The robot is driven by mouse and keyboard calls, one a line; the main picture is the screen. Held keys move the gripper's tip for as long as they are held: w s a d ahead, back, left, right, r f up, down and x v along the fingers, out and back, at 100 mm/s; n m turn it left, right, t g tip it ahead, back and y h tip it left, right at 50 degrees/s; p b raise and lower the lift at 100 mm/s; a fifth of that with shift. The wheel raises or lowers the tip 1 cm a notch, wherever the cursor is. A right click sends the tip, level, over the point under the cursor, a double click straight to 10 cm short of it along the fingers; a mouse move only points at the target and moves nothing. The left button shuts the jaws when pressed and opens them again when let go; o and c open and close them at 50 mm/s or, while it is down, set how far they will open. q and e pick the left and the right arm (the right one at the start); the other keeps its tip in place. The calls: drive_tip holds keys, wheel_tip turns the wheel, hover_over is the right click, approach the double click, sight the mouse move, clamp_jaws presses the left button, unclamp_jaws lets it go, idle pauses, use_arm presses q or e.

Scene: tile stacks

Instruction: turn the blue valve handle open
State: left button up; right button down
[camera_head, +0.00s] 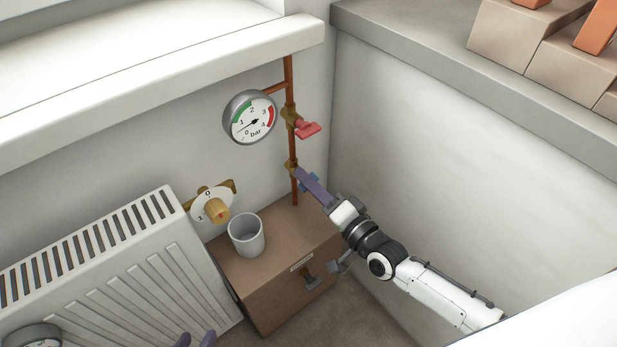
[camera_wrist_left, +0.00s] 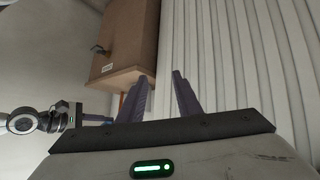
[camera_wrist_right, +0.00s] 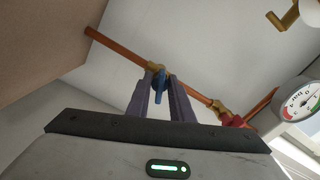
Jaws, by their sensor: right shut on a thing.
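The blue valve handle (camera_wrist_right: 158,84) sits on a brass valve body on the copper pipe. In the right wrist view it is between the purple fingertips of my right gripper (camera_wrist_right: 160,88), which is shut on it. In the head view my right gripper (camera_head: 306,180) reaches the lower valve from the right and its fingers cover most of the handle. My left gripper (camera_head: 196,341) shows only its fingertips at the bottom edge of the head view. In the left wrist view its fingers (camera_wrist_left: 156,92) stand apart with nothing between them.
A red valve handle (camera_head: 308,129) and a pressure gauge (camera_head: 250,117) are above on the same pipe (camera_head: 289,85). A white cup (camera_head: 246,236) stands on the brown cabinet (camera_head: 285,270). A brass knob (camera_head: 216,211) is on the wall. A radiator (camera_head: 120,270) stands left.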

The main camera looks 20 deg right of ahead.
drive_tip(key=shift+r+n+p, duration=0.1)
drive_tip(key=shift+n+p, duration=0.3)
drive_tip(key=shift+n, duration=0.5)
drive_tip(key=n+p, duration=0.1)
drive_tip(key=n, duration=0.2)
drive_tip(key=shift+n+p, duration=0.3)
drive_tip(key=shift+n, duration=0.1)
drive_tip(key=n+p, duration=0.1)
drive_tip(key=n, duration=0.4)
drive_tip(key=shift+p, duration=0.35)
drive_tip(key=shift+n, duration=1.1)
use_arm(q)
drive_tip(key=shift+s+a+r+p, duration=0.15)
drive_tip(key=shift+s+a+r, duration=0.1)
drive_tip(key=shift+r, duration=0.3)
drive_tip(key=shift+s+a+r+p, duration=0.1)
drive_tip(key=shift+a+r+p, duration=0.1)
drive_tip(key=shift+r, duration=0.35)
drive_tip(key=shift+w, duration=0.1)
use_arm(e)
drive_tip(key=shift+n, duration=0.3)
use_arm(q)
drive_tip(key=shift+r, duration=0.1)
use_arm(e)
drive_tip(key=c, duration=1.9)
unclamp_jaws()
